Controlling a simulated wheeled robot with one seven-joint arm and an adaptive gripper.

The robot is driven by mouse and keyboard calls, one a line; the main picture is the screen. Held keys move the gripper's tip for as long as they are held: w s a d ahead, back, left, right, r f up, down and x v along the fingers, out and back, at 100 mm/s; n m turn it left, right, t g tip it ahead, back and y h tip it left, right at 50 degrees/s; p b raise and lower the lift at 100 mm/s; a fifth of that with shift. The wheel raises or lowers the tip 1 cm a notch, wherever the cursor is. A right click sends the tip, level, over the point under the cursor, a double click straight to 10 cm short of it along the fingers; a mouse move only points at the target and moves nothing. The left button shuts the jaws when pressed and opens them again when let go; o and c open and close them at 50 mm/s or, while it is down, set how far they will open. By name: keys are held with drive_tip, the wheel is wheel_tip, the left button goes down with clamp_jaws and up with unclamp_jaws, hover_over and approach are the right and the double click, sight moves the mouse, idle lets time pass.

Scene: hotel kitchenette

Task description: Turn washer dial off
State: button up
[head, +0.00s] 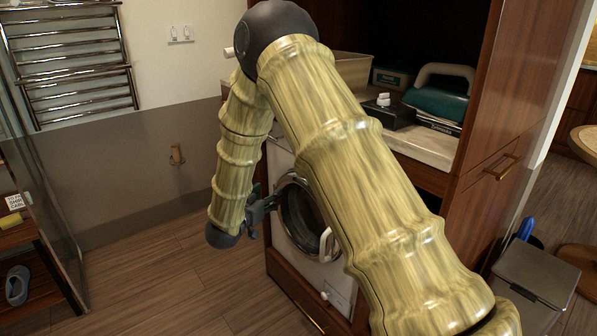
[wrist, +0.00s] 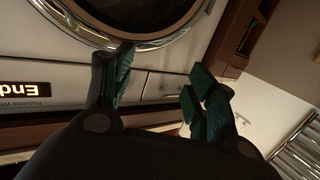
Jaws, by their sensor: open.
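The white washer (head: 334,278) stands under the counter, its round door (head: 298,212) partly covered by my arm. In the wrist view the door ring (wrist: 75,27) is at the top. A lit display reading "End" (wrist: 25,87) is upside down at the left, on the washer's white front panel (wrist: 140,85). I cannot make out the dial in either view. My gripper (head: 270,203) is at the washer's front, by the left of the door in the head view. In the wrist view my gripper (wrist: 162,65) is open, its teal-padded fingers apart with nothing seen between them.
A wooden cabinet surrounds the washer, with a counter (head: 425,148) above holding a teal case (head: 436,104). A grey bin (head: 533,278) stands at the right. A towel rack (head: 75,75) is on the left wall. The wooden floor (head: 165,285) at left is clear.

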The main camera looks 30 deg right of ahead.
wheel_tip(320, 180, up, 10)
drive_tip(key=d+m+g+h+b, duration=0.3)
drive_tip(key=m+g+h+b, duration=0.1)
drive_tip(key=m+g+b, duration=0.25)
drive_tip(key=w+d+b, duration=0.2)
drive_tip(key=d+b, duration=0.1)
drive_tip(key=d, duration=0.7)
drive_tip(key=shift+d+r+m, duration=0.15)
drive_tip(key=shift+r+m, duration=0.05)
drive_tip(key=shift+m, duration=0.25)
drive_tip(key=shift+s+t, duration=0.1)
drive_tip(key=shift+t, duration=0.15)
drive_tip(key=c, duration=1)
